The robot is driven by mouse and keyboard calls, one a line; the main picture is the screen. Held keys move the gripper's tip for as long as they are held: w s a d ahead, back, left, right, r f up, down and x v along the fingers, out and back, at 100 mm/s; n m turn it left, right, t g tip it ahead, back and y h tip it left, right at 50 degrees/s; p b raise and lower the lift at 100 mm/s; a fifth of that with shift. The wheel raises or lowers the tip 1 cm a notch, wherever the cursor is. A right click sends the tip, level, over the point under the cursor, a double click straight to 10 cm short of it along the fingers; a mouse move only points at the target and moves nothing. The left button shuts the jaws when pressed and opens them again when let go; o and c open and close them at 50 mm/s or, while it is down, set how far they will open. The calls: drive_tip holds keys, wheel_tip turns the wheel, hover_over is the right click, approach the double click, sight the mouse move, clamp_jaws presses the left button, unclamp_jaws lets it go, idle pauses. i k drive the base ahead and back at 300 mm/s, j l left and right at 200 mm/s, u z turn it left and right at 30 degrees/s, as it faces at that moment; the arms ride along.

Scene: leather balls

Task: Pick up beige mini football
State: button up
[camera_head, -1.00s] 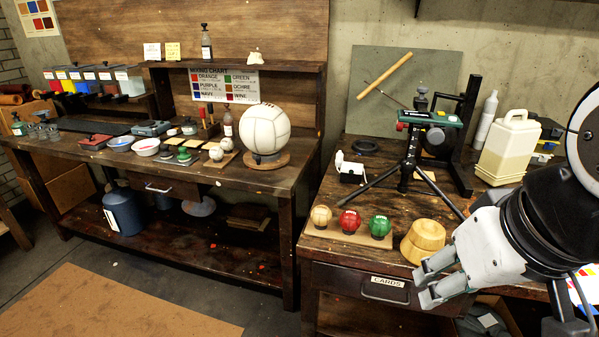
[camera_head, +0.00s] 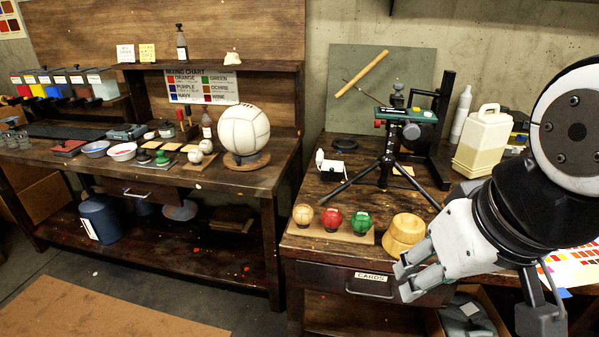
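A small beige ball (camera_head: 303,214), which fits the beige mini football, sits at the left end of a row on a thin brown board (camera_head: 341,237). A red ball (camera_head: 332,220) and a green ball (camera_head: 359,222) stand to its right on the same board. My gripper (camera_head: 405,282) is at the right, in front of the workbench's front edge and pointing left. Its fingers look apart with nothing between them. It is well right of the beige ball and not touching it.
A jug (camera_head: 482,143) is at the back right. A large white ball (camera_head: 244,131) rests on the left bench.

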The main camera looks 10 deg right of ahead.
sight(302, 215)
drive_tip(key=i+j+z, duration=0.15)
drive_tip(key=j, duration=0.2)
drive_tip(key=i+j+z, duration=0.1)
drive_tip(key=j, duration=0.25)
drive_tip(key=i+j+z, duration=0.15)
drive_tip(key=j, duration=0.2)
drive_tip(key=i+j+z, duration=0.1)
drive_tip(key=j, duration=0.25)
drive_tip(key=i+j+z, duration=0.15)
drive_tip(key=j, duration=0.25)
drive_tip(key=k, duration=0.05)
